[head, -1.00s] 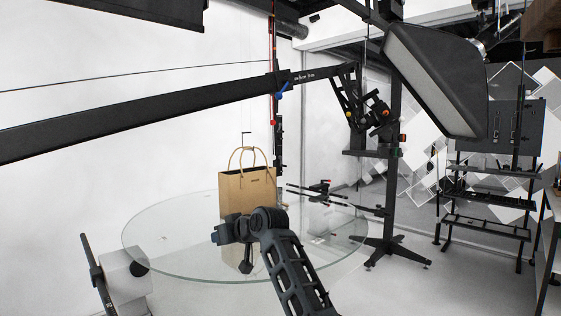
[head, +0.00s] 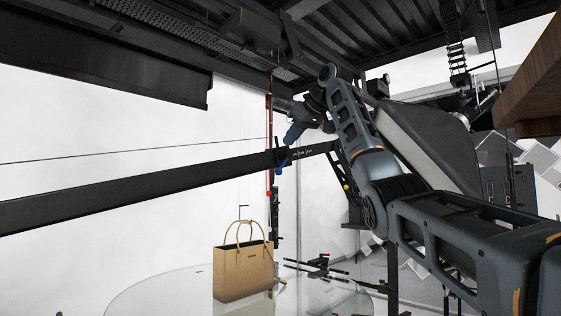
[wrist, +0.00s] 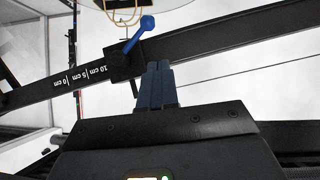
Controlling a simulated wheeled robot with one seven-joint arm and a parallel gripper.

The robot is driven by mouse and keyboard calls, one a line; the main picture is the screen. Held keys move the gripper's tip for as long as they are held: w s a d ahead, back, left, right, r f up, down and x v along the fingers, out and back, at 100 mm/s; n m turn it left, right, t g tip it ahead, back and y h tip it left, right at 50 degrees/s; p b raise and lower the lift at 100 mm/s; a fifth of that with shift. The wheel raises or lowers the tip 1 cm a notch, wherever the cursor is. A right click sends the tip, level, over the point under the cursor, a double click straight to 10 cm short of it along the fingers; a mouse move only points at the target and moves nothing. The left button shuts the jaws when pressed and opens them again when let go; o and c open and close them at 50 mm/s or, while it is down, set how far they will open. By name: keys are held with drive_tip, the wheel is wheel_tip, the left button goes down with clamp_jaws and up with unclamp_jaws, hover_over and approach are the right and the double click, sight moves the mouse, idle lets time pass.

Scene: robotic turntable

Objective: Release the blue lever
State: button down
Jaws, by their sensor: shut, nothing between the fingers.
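The blue lever (wrist: 140,32) sticks out from a black clamp (wrist: 123,63) on the long black boom (wrist: 230,36) in the wrist view. In the head view the lever (head: 281,161) is a small blue piece at the boom's clamp. My gripper (wrist: 157,66) is shut and empty. Its fingertips are beside the clamp, at the boom's edge, with the lever's ball end beyond them. In the head view my gripper (head: 288,143) is just above the lever. I cannot tell whether it touches the boom.
A tan bag (head: 243,270) stands on a round glass turntable (head: 150,290) below the boom. A black softbox (head: 430,145) hangs close behind my arm. A dark ceiling frame (head: 350,40) is overhead. White wall and open air lie to the left.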

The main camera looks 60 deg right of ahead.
wheel_tip(320, 180, up, 4)
drive_tip(key=s, duration=0.3)
drive_tip(key=p, duration=0.3)
hover_over(283, 164)
drive_tip(key=s+a, duration=0.2)
drive_tip(key=a, duration=0.2)
wheel_tip(283, 164, down, 6)
drive_tip(key=f, duration=0.2)
drive_tip(key=d+f, duration=0.1)
drive_tip(key=f, duration=0.1)
drive_tip(key=shift+w, duration=0.3)
